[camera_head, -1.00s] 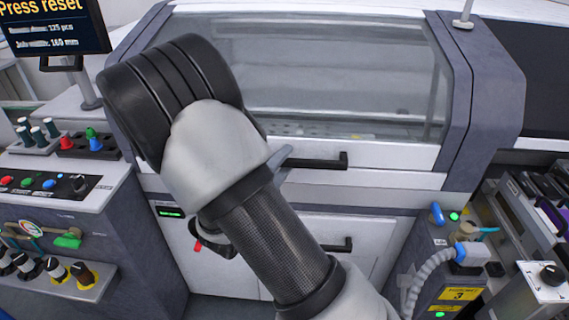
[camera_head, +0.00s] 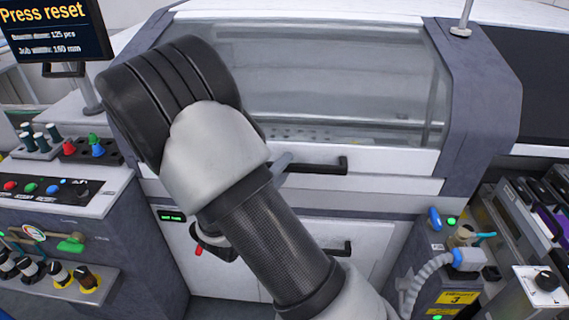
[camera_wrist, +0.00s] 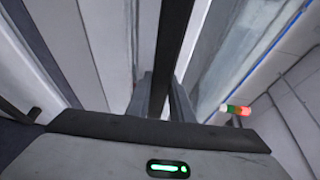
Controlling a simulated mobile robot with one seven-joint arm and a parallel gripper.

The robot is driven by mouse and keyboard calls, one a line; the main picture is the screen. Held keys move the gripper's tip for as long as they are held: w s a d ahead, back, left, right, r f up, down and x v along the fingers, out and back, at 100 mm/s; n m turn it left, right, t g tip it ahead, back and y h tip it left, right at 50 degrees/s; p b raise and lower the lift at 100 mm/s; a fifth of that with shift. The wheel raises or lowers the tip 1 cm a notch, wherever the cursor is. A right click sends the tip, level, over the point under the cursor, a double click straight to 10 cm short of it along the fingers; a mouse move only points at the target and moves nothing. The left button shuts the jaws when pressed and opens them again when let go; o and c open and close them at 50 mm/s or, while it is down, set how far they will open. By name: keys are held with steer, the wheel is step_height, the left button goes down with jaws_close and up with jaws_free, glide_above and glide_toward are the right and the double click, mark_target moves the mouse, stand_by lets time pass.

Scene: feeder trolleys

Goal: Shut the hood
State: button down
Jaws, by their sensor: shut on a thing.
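The hood (camera_head: 390,161) is the wide glazed cover on the front of the grey and white machine, with a clear window (camera_head: 330,80) above a white lower rail. It is down over the opening; I cannot tell whether it is fully seated. Its black bar handle (camera_head: 325,166) sticks out of the rail. My gripper (camera_wrist: 165,98) is shut on the handle, which runs between the fingers in the wrist view (camera_wrist: 174,45). In the head view my forearm and wrist hide most of the gripper; only a grey finger shows at the handle's left end.
A control panel (camera_head: 100,200) with buttons stands at the left, below a screen (camera_head: 52,30) reading "Press reset". A lower door handle (camera_head: 335,248) sits under the hood. A feeder trolley unit with a grey hose (camera_head: 425,275) stands at the right.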

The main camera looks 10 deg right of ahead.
steer(key=s+a+r+g+p, duration=0.1)
steer(key=s+r+p, duration=0.2)
steer(key=r+p, duration=0.3)
steer(key=p, duration=0.2)
steer(key=shift+r+n+y+p, duration=0.2)
steer(key=shift+n+y+p, duration=0.1)
steer(key=shift+y, duration=0.1)
steer(key=c, duration=1.6)
jaws_free()
steer(key=shift+o, duration=0.2)
steer(key=shift+s+a, duration=0.1)
steer(key=shift+a, duration=0.05)
steer(key=v, duration=1.7)
steer(key=shift+s, duration=0.1)
